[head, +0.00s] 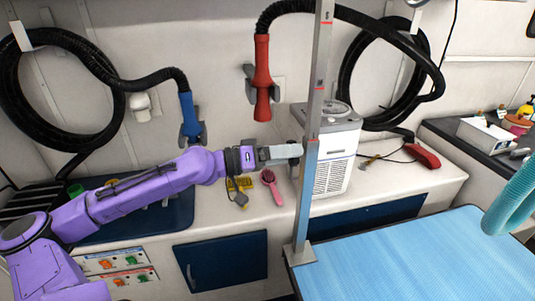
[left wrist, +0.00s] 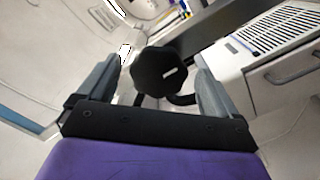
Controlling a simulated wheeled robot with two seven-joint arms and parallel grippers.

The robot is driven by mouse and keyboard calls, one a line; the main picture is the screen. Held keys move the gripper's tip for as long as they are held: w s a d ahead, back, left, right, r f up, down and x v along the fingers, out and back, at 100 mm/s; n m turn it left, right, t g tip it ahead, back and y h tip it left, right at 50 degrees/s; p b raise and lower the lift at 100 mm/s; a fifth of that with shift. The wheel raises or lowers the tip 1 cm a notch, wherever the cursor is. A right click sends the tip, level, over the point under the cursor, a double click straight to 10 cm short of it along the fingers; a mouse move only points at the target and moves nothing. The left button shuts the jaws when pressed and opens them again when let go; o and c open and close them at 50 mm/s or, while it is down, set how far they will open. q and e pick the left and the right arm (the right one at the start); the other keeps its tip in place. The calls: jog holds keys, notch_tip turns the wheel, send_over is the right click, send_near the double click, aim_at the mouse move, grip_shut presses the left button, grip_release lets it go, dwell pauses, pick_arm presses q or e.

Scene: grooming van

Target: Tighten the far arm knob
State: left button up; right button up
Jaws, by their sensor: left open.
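A black lobed knob (left wrist: 160,73) with a small white mark sits between the two grey fingers of my left gripper (left wrist: 160,85) in the left wrist view. Gaps show between the knob and both fingers, so the gripper is open around it without visible contact. In the head view my purple left arm reaches right and its gripper (head: 285,154) is at the upright metal post (head: 308,175) by the blue table (head: 420,255). The knob cannot be made out there. My right gripper is not in view.
A white machine (head: 335,150) with a vent grille stands just behind the post. A red dryer nozzle (head: 262,80) and a blue one (head: 189,115) hang on the wall. A pink brush (head: 270,183) lies on the counter. A teal ribbed tube (head: 512,200) hangs over the table's right side.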

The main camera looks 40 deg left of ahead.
pick_arm(q)
jog(key=v, duration=0.9)
jog(key=shift+b, duration=0.3)
